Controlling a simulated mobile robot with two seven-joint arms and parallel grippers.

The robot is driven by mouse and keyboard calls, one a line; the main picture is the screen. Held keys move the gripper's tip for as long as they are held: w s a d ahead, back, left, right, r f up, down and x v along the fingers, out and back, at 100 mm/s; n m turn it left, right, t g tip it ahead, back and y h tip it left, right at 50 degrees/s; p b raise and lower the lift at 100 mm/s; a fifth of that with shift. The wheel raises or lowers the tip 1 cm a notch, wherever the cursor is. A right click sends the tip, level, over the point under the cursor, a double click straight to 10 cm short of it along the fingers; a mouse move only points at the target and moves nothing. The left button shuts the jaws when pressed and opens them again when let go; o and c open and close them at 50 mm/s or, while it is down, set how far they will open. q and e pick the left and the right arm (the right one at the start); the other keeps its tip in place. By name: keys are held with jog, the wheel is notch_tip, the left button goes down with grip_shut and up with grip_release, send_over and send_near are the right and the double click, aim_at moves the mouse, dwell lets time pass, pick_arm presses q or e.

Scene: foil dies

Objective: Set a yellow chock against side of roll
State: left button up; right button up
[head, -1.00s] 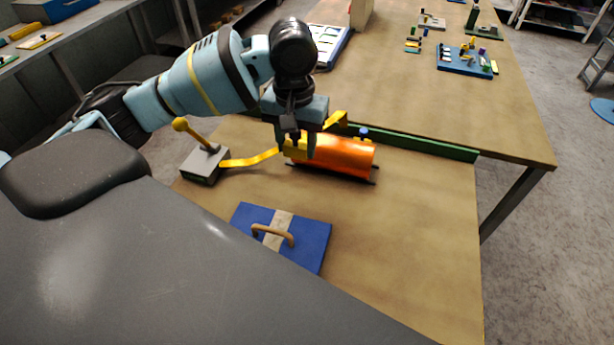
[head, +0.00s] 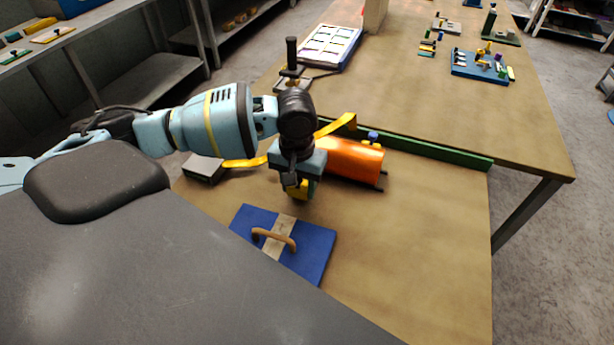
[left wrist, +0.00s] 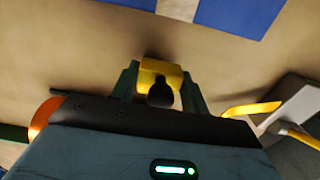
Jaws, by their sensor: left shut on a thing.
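The orange roll (head: 352,160) lies on the table along the green rail, its left part hidden behind my left gripper. Its orange end also shows in the left wrist view (left wrist: 42,115). My left gripper (head: 299,190) is shut on a yellow chock (head: 292,188), beside the near left part of the roll. In the left wrist view the chock (left wrist: 160,72) sits between the green fingers. I cannot tell whether the chock touches the roll or the table. A yellow strap (head: 248,162) runs left from behind the gripper. My right gripper is not in view.
A blue board with a wooden handle (head: 310,250) lies just in front of the gripper. A grey block (head: 203,168) stands at the left. The green rail (head: 430,152) runs behind the roll. The table is clear at the front right.

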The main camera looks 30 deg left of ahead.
aim_at(305, 181)
pick_arm(q)
jog(key=shift+f, duration=0.35)
jog(key=shift+w, duration=0.4)
jog(key=w, duration=0.2)
jog(key=w+a+f, duration=0.1)
jog(key=shift+w+b, duration=0.1)
jog(key=shift+b, duration=0.2)
jog(key=shift+f, duration=0.15)
jog(key=o, duration=1)
